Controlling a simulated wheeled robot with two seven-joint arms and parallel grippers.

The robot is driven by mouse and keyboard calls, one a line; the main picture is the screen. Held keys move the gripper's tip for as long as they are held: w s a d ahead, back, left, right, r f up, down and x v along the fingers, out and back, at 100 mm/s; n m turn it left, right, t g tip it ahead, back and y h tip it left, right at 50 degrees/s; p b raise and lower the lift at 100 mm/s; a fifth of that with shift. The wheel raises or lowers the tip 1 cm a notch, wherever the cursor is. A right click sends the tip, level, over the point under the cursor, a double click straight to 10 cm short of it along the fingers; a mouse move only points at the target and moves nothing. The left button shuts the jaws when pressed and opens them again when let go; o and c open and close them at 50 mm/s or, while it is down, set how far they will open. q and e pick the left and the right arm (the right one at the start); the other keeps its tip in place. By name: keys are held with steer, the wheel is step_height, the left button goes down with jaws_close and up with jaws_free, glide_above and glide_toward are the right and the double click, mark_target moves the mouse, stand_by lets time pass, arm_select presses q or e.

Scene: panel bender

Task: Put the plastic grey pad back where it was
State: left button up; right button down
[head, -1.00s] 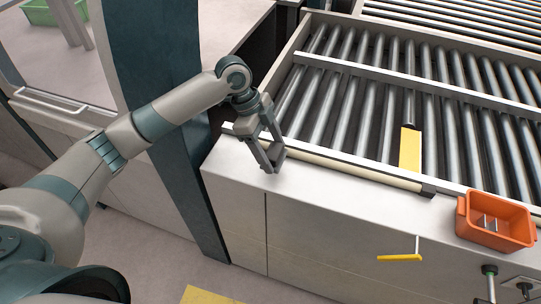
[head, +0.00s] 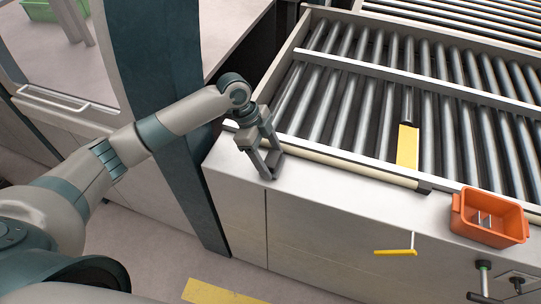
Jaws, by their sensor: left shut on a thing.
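My left gripper (head: 268,171) is over the pale cabinet top (head: 320,187), by the left end of the roller table. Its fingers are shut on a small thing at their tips. I take it to be the plastic grey pad, but it barely stands out from the grey fingers and its outline is unclear. I cannot tell whether the fingertips touch the top. My right gripper is not in view.
A cream bar (head: 350,169) runs along the front of the rollers (head: 335,105). A yellow strip (head: 407,146) lies among the rollers. An orange bin (head: 490,222) with small metal pieces stands at the right. A yellow-handled tool (head: 396,252) shows at the cabinet front.

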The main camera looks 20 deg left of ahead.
arm_select(q)
steer(key=o, duration=1.1)
steer(key=shift+f, duration=0.1)
steer(key=shift+b+v, duration=1.9)
steer(key=shift+v, duration=4.25)
steer(key=shift+d, duration=0.1)
